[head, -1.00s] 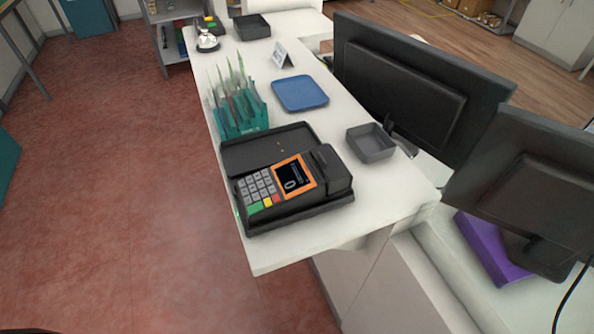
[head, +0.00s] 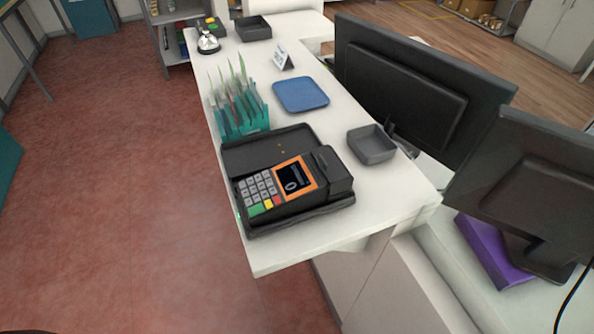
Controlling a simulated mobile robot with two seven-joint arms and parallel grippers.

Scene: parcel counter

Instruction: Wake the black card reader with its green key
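The black card reader (head: 322,195) lies on a black tray-like base (head: 257,155) near the front end of the white counter. It has an orange frame around a dark screen (head: 293,178) that shows light marks, and a grey keypad. The green key (head: 256,209) is at the keypad's near left corner, beside a yellow and a red key. Neither of my grippers is in view, and nothing covers the keys.
A teal rack (head: 240,118) with papers, a blue tray (head: 300,94) and a dark grey open box (head: 371,144) stand behind the reader. Two monitors (head: 425,85) bound the counter's right side. The white counter front (head: 290,250) is bare. Red floor lies left.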

